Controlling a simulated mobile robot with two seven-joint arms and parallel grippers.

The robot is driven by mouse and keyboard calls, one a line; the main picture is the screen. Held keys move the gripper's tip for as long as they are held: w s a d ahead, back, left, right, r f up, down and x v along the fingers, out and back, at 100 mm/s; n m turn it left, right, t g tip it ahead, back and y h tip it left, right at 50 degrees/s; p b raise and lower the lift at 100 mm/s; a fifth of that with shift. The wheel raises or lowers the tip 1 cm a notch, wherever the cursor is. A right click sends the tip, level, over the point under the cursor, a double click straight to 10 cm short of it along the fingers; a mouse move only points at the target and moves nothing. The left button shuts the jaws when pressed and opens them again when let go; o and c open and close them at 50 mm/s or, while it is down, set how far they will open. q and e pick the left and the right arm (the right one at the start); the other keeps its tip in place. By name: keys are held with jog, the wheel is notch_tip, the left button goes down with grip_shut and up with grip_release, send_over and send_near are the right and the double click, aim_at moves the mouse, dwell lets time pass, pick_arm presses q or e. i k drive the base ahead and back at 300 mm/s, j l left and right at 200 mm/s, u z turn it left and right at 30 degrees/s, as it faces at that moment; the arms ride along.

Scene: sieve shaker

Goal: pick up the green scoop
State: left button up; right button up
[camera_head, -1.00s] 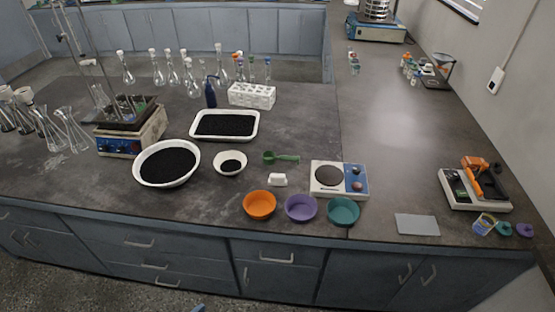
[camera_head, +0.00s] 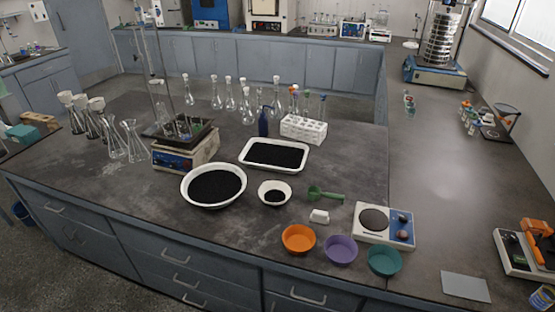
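The green scoop (camera_head: 326,195) lies on the dark bench top, its bowl to the left and its handle pointing right. It sits between the small white bowl of black grains (camera_head: 274,193) and the white hotplate-like device (camera_head: 384,224), just behind a small white block (camera_head: 319,216). Nothing covers it. Neither of my grippers shows in the head view.
Orange (camera_head: 298,239), purple (camera_head: 340,249) and teal (camera_head: 384,261) bowls stand in front of the scoop near the bench edge. A large white basin (camera_head: 213,202) and a white tray (camera_head: 273,167), both holding black grains, are left and behind. A white tube rack (camera_head: 303,130) and glass flasks stand further back.

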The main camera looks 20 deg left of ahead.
aim_at(313, 192)
jog(key=i+z, duration=0.45)
jog(key=i, duration=0.6)
